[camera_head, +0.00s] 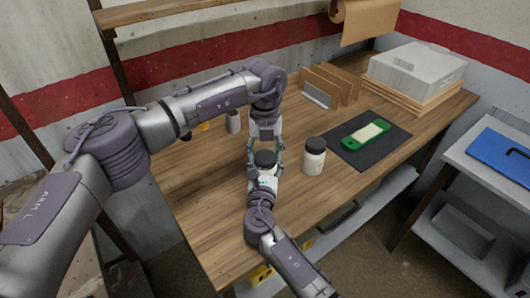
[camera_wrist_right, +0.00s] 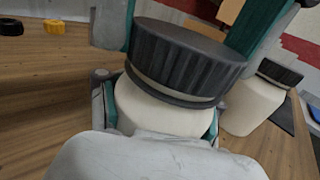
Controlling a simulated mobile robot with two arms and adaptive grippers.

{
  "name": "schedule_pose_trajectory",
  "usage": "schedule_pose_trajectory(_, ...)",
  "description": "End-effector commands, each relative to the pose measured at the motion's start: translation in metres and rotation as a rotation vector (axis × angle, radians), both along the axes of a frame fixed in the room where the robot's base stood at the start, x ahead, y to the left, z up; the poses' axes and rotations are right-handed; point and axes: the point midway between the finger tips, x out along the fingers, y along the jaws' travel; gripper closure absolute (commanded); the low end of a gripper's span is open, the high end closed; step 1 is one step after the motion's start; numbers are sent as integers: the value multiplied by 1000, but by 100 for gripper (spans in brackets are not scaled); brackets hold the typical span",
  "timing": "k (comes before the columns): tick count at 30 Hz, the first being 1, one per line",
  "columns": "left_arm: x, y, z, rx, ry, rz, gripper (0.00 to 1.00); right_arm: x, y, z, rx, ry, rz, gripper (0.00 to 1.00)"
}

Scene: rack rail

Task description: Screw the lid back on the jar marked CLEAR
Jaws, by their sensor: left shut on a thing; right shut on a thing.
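A white jar (camera_wrist_right: 165,112) stands upright, held low by my right gripper (camera_head: 262,173), whose fingers are shut around its body. A black ribbed lid (camera_wrist_right: 188,62) sits over the jar's mouth; in the head view the lid (camera_head: 265,158) shows between my grippers. A thin pale band shows under the ribbed part, above a dark ring; I cannot tell how tightly it is seated. My left gripper (camera_head: 265,147) reaches down from above and is shut on the lid, its teal fingers on either side. No marking is readable on this jar.
Another white jar (camera_head: 314,158) with a black lid stands close to the right. Beyond it a green device (camera_head: 368,134) lies on a dark mat (camera_head: 402,143). Brown dividers (camera_head: 335,82) and a stacked grey box (camera_head: 415,68) stand behind. The table's (camera_head: 205,215) front left is clear.

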Motion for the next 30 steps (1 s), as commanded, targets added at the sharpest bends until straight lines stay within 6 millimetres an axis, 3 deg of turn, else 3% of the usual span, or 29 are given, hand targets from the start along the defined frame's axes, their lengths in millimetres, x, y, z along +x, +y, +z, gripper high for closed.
schedule_pose_trajectory(24,1,1,-1,1,-3,-2064,83,0,0,0,0,0,0,100)
schedule_pose_trajectory(30,1,0,-2,0,-3,-2481,83,0,0,0,0,0,0,100)
